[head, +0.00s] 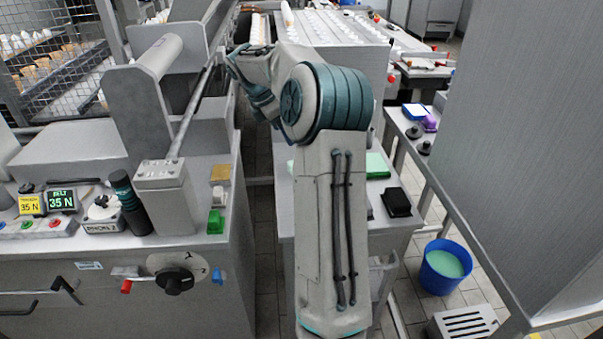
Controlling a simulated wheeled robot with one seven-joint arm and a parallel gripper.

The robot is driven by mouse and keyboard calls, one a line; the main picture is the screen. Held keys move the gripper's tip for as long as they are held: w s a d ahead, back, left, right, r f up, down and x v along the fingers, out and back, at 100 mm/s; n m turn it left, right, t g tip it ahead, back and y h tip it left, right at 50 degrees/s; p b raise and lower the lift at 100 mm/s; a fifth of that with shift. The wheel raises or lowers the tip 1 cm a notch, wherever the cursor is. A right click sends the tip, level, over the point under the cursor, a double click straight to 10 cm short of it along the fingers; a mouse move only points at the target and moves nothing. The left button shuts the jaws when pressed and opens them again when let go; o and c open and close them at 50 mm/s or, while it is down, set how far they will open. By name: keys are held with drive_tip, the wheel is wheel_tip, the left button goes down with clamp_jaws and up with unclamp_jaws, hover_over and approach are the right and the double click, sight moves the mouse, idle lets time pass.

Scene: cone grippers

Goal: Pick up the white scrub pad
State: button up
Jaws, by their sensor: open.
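A small white pad (219,196) lies on the grey machine top at left, near its right edge. It sits between a tan pad (220,174) behind it and a green pad (215,222) in front of it. My gripper (233,60) is small in the view at the upper middle, at the far end of my bent arm. It is open, and I see nothing held in it. It is well beyond the white pad and apart from it. Its fingers show only in part.
A long metal rod (193,110) and a grey roller (140,95) stand behind and left of the pads. A dark cylinder (130,202) stands left on the same top. A blue bucket (445,266) is on the floor at right. A narrow floor gap lies right of the machine.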

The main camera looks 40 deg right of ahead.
drive_tip(key=x, duration=0.7)
drive_tip(key=b+x, duration=0.1)
drive_tip(key=x, duration=0.6)
drive_tip(key=shift+w+b, duration=0.25)
drive_tip(key=shift+b, duration=0.05)
drive_tip(key=shift+r, duration=0.1)
drive_tip(key=c, duration=1.1)
drive_tip(key=shift+r, duration=0.15)
drive_tip(key=r, duration=0.4)
drive_tip(key=r+p, duration=0.1)
drive_tip(key=r, duration=0.2)
drive_tip(key=shift+s+a, duration=0.2)
drive_tip(key=shift+s, duration=0.1)
drive_tip(key=s+a, duration=0.3)
drive_tip(key=s, duration=0.2)
drive_tip(key=s+a, duration=0.3)
drive_tip(key=s, duration=0.3)
drive_tip(key=s+a, duration=0.4)
drive_tip(key=s, duration=0.1)
drive_tip(key=shift+s+f+b, duration=0.15)
drive_tip(key=shift+s+b, duration=0.05)
drive_tip(key=shift+b, duration=0.15)
drive_tip(key=shift+o, duration=0.6)
